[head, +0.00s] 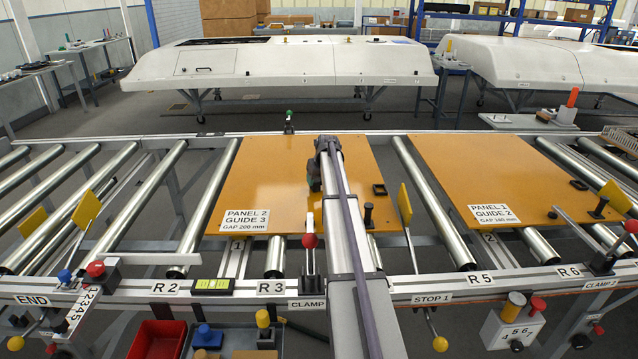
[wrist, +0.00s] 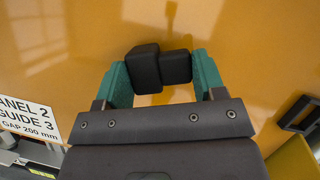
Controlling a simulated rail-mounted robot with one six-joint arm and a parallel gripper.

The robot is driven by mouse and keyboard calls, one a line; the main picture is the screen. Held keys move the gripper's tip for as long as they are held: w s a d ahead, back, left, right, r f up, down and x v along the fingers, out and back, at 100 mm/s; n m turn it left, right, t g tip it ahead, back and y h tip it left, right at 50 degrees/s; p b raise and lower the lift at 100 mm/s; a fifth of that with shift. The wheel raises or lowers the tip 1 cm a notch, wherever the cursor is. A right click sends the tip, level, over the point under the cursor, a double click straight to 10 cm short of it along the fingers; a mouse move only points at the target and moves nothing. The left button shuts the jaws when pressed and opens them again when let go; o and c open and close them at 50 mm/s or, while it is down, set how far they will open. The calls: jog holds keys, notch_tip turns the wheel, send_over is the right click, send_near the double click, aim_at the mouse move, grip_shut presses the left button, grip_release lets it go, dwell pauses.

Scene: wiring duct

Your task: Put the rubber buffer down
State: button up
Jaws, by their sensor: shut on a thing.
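In the wrist view my gripper (wrist: 160,72) has its two teal fingers closed on the black rubber buffer (wrist: 146,68). The buffer shows as two dark blocks side by side between the fingertips. Below it is the glossy orange surface of panel 2 (wrist: 70,30). Whether the buffer touches the panel I cannot tell. In the head view my gripper (head: 314,178) is over the middle of panel 2 (head: 265,175), partly hidden by my arm. The buffer cannot be made out clearly there.
A black square frame (head: 379,190) and a black knob (head: 368,215) are on panel 2's right side; the frame also shows in the wrist view (wrist: 298,114). Panel 1 (head: 480,180) lies to the right. A red-knobbed clamp (head: 310,241) stands at the front edge. Panel 2's left part is clear.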

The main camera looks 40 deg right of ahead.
jog(key=shift+f, duration=0.15)
jog(key=o, duration=0.9)
jog(key=shift+c, duration=0.2)
jog(key=shift+r+p, duration=0.35)
jog(key=shift+r, duration=0.15)
jog(key=p+v, duration=1)
jog(key=v, duration=0.1)
